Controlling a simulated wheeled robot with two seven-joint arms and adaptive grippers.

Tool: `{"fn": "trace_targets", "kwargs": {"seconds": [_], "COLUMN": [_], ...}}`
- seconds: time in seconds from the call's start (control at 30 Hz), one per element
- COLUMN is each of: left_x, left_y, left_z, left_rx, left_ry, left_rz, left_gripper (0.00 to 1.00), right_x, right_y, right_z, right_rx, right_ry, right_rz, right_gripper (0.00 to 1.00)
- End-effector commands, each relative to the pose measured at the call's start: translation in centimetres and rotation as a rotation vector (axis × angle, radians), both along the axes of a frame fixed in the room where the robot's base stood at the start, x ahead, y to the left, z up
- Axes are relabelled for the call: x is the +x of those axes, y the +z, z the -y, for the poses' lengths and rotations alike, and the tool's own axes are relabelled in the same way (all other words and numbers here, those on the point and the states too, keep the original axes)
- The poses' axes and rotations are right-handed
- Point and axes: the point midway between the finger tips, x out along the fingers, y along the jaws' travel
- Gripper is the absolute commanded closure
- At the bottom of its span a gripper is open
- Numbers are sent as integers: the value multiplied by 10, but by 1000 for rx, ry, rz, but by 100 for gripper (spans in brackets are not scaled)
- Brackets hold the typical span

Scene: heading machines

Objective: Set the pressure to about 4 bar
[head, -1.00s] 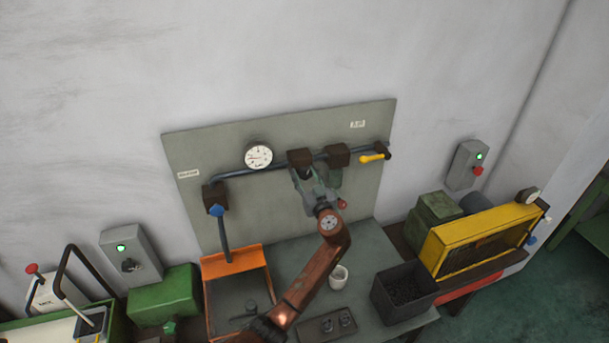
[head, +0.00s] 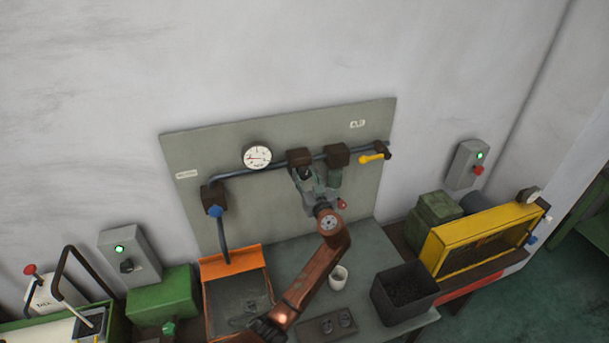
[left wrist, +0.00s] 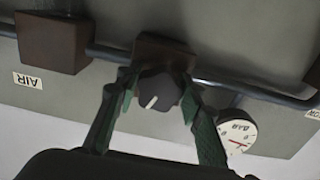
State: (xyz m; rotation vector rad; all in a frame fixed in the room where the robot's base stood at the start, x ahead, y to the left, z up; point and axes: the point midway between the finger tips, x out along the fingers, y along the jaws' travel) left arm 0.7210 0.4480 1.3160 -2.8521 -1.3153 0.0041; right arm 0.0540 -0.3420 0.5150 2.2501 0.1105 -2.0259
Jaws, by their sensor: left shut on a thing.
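A grey-green panel (head: 285,205) on the wall carries a dark pipe with a white round gauge (head: 257,157). The gauge has a red needle; its numbers are too small to read. It also shows in the left wrist view (left wrist: 237,131). Right of the gauge is a brown regulator block (head: 299,158). Under it is a black knob (left wrist: 158,92) with a white mark, pointing to the lower left in the left wrist view. My left gripper (left wrist: 160,104) has its green fingers on both sides of the knob and is shut on it. My right gripper is not in view.
A yellow-handled valve (head: 372,158) sits at the pipe's right end, a blue-knobbed valve (head: 215,210) at its left end. Below stand an orange tray (head: 231,260), a white cup (head: 338,277) and a black bin (head: 404,292). A yellow guard (head: 483,240) stands at right.

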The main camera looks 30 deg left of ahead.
Motion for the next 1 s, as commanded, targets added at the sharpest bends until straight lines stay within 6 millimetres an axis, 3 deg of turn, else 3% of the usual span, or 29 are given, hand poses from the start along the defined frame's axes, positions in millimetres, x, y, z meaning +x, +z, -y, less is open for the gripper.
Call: {"fn": "trace_targets", "kwargs": {"seconds": [0.73, 0.77, 1.0], "left_x": [-1, -1, 0], "left_y": [1, 1, 1], "left_z": [1, 1, 0], "left_rx": [2, 2, 1], "left_ry": [1, 1, 0], "left_rz": [1, 1, 1], "left_gripper": [89, 64, 48], "right_x": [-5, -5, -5], "right_y": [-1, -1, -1], "right_z": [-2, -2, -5], "right_rx": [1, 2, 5], "right_ry": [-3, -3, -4], "right_rz": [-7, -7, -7], "right_gripper": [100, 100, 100]}}
